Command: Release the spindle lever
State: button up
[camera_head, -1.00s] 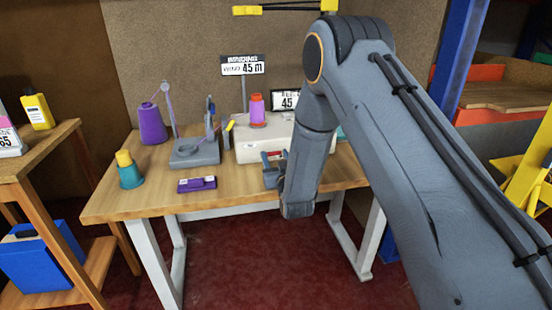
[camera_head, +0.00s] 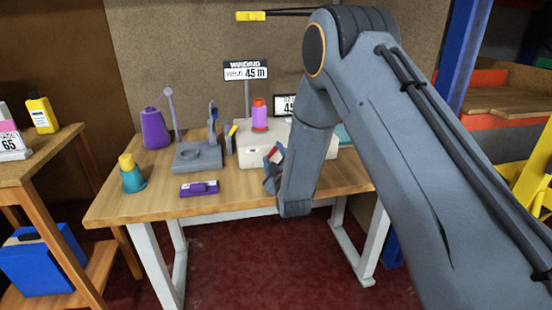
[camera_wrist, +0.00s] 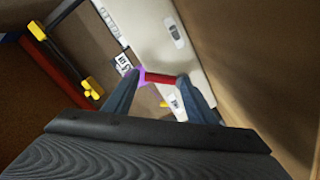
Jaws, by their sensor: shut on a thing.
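A white machine (camera_head: 236,145) stands on the wooden table with an orange-topped purple spool (camera_head: 259,116) on it. A red bar (camera_head: 275,153) shows tilted at its front, and it spans between my fingers in the wrist view (camera_wrist: 160,80). It looks like the lever's handle, but how it joins the machine is hidden. My gripper (camera_head: 271,170) is shut on this red bar; in the wrist view my fingers (camera_wrist: 160,84) stand at both ends of it. My arm hides the machine's right part.
A grey winder stand (camera_head: 197,155), a purple cone (camera_head: 155,128), a teal cone with a yellow top (camera_head: 131,175) and a purple box (camera_head: 199,188) are on the left of the table. A sign (camera_head: 245,71) reads 45 m.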

jog(key=n, duration=0.2)
jog(key=a+n, duration=0.1)
jog(key=n, duration=0.2)
jog(key=shift+s+a+r+n, duration=0.25)
jog(key=shift+a+r+n, duration=0.05)
dwell(0.4)
jog(key=o, duration=1.1)
jog(key=shift+c, duration=0.2)
jog(key=shift+s, duration=0.1)
jog(key=v, duration=0.7)
jog(key=shift+s+d+b, duration=0.1)
jog(key=shift+s+b, duration=0.2)
jog(key=shift+s, duration=0.05)
jog(key=shift+d+r, duration=0.1)
